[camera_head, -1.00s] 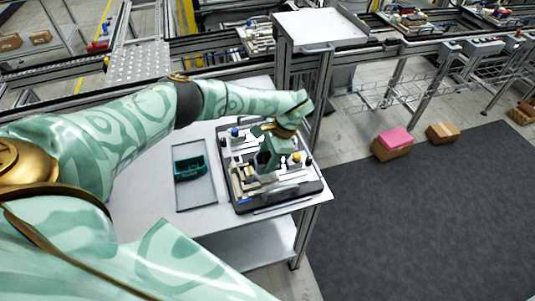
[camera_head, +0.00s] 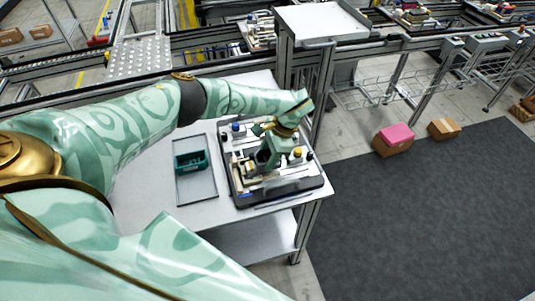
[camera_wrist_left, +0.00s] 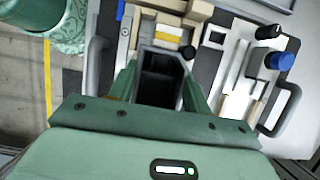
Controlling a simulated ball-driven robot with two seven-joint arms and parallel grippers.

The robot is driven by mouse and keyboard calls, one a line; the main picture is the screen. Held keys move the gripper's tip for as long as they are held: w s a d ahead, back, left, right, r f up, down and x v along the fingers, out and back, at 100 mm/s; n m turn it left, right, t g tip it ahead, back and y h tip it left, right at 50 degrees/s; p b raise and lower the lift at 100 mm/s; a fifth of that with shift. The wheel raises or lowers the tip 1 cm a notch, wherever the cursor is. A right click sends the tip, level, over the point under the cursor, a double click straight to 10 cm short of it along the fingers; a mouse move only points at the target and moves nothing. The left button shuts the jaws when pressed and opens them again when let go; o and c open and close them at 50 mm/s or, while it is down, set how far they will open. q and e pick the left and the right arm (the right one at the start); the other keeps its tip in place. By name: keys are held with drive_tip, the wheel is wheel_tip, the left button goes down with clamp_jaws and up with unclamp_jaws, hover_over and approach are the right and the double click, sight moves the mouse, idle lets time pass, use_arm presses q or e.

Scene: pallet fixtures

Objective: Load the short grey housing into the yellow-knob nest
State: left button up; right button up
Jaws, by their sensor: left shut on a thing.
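My left gripper (camera_head: 264,160) is shut on a dark grey, open-topped housing. The housing (camera_wrist_left: 160,76) shows between the green fingers in the left wrist view, with dark compartments inside. It is held over the middle of the pallet fixture (camera_head: 318,183). The yellow knob (camera_head: 297,153) stands just right of the gripper in the head view. A blue knob (camera_head: 236,127) stands at the fixture's far left, and it also shows in the left wrist view (camera_wrist_left: 281,61). The housing's underside and the nest below it are hidden, so I cannot tell whether they touch. My right gripper is out of view.
A teal bin (camera_head: 190,171) sits in a shallow grey tray (camera_head: 197,193) left of the fixture on the white table (camera_head: 150,207). A metal post and raised shelf (camera_head: 318,22) stand close behind the fixture. Pale blocks (camera_wrist_left: 165,18) and grey handles flank the housing.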

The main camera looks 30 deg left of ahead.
use_arm(q)
drive_tip(key=shift+f, duration=0.15)
drive_tip(key=shift+f+b, duration=0.55)
drive_tip(key=shift+f, duration=0.2)
drive_tip(key=o, duration=1.1)
drive_tip(key=v, duration=1.6)
drive_tip(key=shift+r+p, duration=0.15)
drive_tip(key=shift+p, duration=0.3)
